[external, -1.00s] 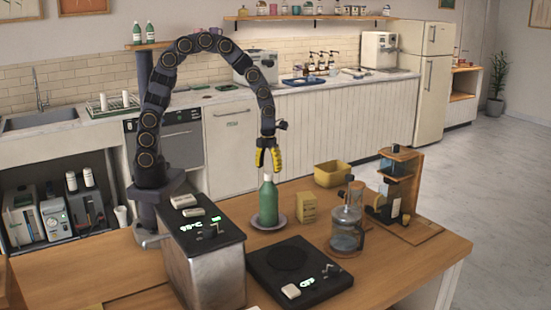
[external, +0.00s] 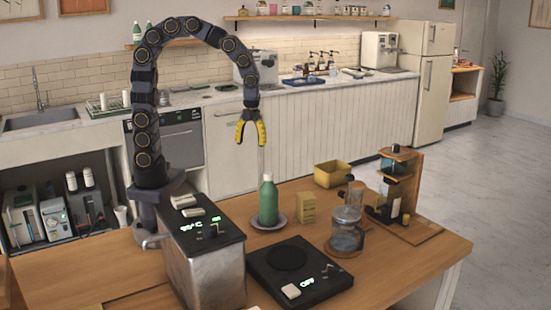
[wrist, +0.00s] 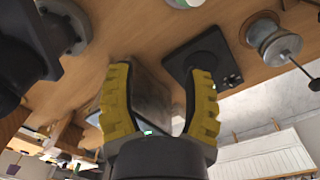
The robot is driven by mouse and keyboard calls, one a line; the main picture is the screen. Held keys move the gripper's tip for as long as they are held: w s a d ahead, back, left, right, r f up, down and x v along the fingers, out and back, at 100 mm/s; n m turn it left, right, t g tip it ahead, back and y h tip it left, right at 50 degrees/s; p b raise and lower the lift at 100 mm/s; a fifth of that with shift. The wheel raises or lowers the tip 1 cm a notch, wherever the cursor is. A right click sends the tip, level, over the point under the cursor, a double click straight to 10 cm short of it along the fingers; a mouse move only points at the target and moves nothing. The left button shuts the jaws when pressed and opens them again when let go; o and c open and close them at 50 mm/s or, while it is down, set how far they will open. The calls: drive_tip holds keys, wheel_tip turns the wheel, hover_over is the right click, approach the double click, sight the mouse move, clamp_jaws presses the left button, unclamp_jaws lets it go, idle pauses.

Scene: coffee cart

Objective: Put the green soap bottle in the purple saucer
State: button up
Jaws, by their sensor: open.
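The green soap bottle (external: 268,203) stands upright with its pale cap on top, on the small greyish-purple saucer (external: 283,222) on the wooden counter. Its base appears to be inside the saucer's rim. My gripper (external: 250,140), with yellow fingers, is open and empty. It hangs above the bottle and slightly to its left in the external view, clear of the cap. In the wrist view the spread fingers (wrist: 160,72) have nothing held between them.
A yellow box (external: 307,208) stands just right of the saucer. A black scale (external: 298,268) is in front, and a glass press (external: 346,232) is to the right. A metal machine (external: 205,260) is at left. A yellow bin (external: 332,174) stands behind.

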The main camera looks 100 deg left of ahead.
drive_tip(key=s+d+r+n, duration=0.1)
drive_tip(key=s+d+n, duration=0.3)
drive_tip(key=s+n, duration=0.4)
drive_tip(key=s+d+n+g, duration=0.1)
drive_tip(key=s+d+n, duration=0.4)
drive_tip(key=s+n, duration=0.4)
drive_tip(key=shift+r+n, duration=0.4)
drive_tip(key=shift+n, duration=0.1)
